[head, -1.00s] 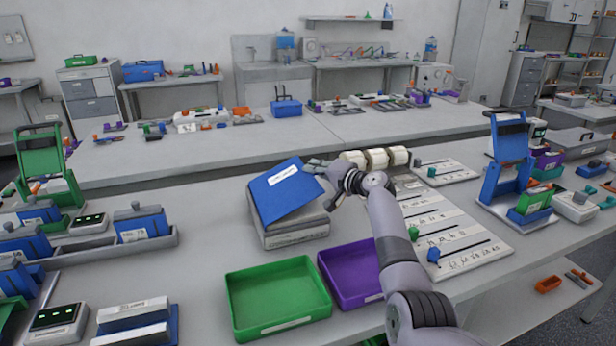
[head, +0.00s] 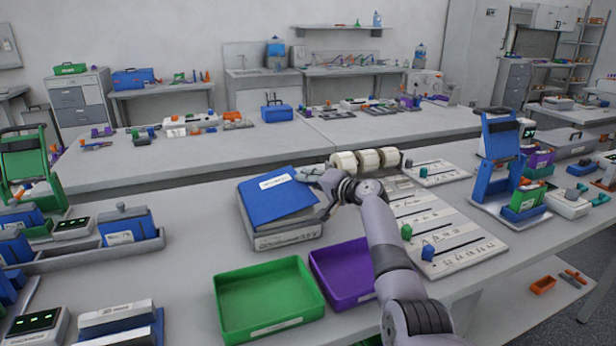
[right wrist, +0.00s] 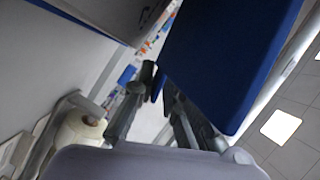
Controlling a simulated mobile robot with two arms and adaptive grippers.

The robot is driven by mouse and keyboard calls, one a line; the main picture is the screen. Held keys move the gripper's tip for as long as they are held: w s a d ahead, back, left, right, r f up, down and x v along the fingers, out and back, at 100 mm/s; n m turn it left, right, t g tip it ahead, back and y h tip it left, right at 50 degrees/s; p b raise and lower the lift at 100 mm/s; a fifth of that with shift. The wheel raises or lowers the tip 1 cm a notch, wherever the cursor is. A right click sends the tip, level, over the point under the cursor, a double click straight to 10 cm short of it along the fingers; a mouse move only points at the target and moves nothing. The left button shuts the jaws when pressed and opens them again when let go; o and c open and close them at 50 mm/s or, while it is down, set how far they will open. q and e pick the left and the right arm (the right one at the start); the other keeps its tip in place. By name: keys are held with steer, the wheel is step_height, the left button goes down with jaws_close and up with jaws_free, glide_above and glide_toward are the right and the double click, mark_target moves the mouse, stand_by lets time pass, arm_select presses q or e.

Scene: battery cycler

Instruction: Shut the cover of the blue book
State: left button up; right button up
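The blue book (head: 280,225) lies on the front table with its pale page block facing me. Its blue cover (head: 272,203) is hinged over the block and tilted, with its right edge raised a little above the pages. My right gripper (head: 320,190) is at the raised right edge of the cover, its fingers apart. In the right wrist view the fingers (right wrist: 158,95) stand spread, and the blue cover (right wrist: 230,50) fills the upper right, close to them. Whether the fingers touch the cover is unclear. My left gripper is not in view.
A green tray (head: 268,325) and a purple tray (head: 318,268) sit in front of the book. White rollers (head: 367,159) stand just behind my right gripper. A board with sliders (head: 462,245) lies to the right. A grey rack (head: 85,254) is to the left.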

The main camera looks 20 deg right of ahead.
steer(key=shift+o, duration=1)
steer(key=shift+r, duration=0.3)
steer(key=shift+d, duration=0.1)
steer(key=v, duration=1.2)
